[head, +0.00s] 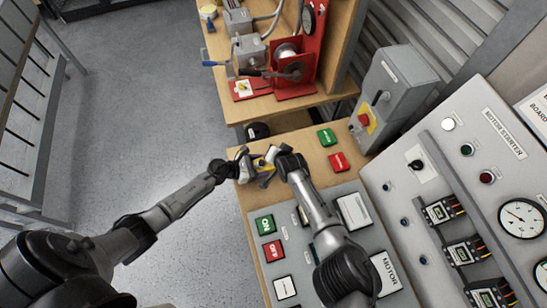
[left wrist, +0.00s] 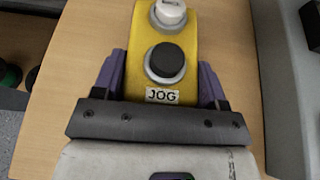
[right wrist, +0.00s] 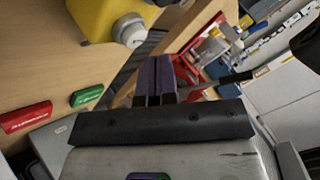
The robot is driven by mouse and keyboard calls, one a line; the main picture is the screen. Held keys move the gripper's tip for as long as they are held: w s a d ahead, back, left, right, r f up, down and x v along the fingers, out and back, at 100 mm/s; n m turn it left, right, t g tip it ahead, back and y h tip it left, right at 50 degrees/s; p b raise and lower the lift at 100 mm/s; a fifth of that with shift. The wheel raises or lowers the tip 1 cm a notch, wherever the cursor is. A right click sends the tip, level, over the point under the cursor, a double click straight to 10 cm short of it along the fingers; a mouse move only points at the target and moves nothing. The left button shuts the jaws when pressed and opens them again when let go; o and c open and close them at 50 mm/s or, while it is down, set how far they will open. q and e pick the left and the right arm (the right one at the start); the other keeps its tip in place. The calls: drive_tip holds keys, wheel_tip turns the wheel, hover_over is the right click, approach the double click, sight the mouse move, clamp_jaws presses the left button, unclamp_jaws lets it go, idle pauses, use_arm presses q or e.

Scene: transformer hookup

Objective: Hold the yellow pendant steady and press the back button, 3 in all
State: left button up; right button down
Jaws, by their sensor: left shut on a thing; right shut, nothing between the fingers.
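The yellow pendant (left wrist: 195,22) rests on or just above the wooden bench; I cannot tell which. It has a black button (left wrist: 166,62) beside a JOG label and a white button (left wrist: 169,12) further along. My left gripper (left wrist: 161,72) is shut on the pendant, one purple finger on each side at the JOG end. The pendant (head: 260,163) is partly hidden by my grippers in the head view. My right gripper (right wrist: 157,68) is shut and empty. Its fingertips are close to the white button (right wrist: 130,30); I cannot tell whether they touch.
Green (head: 327,137) and red (head: 338,162) blocks lie on the bench right of the pendant. A grey box with a red button (head: 364,120) stands beyond them. A red winch stand (head: 300,70) is on the back bench. The control panel (head: 440,190) fills the right.

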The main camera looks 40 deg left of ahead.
drive_tip(key=shift+f, duration=0.25)
drive_tip(key=shift+f, duration=0.15)
idle(0.3)
drive_tip(key=shift+s+a+f, duration=0.15)
drive_tip(key=shift+s+f, duration=0.05)
drive_tip(key=shift+f, duration=0.25)
idle(0.5)
drive_tip(key=shift+r, duration=0.1)
drive_tip(key=shift+w+d+r, duration=0.2)
drive_tip(key=shift+r, duration=3.05)
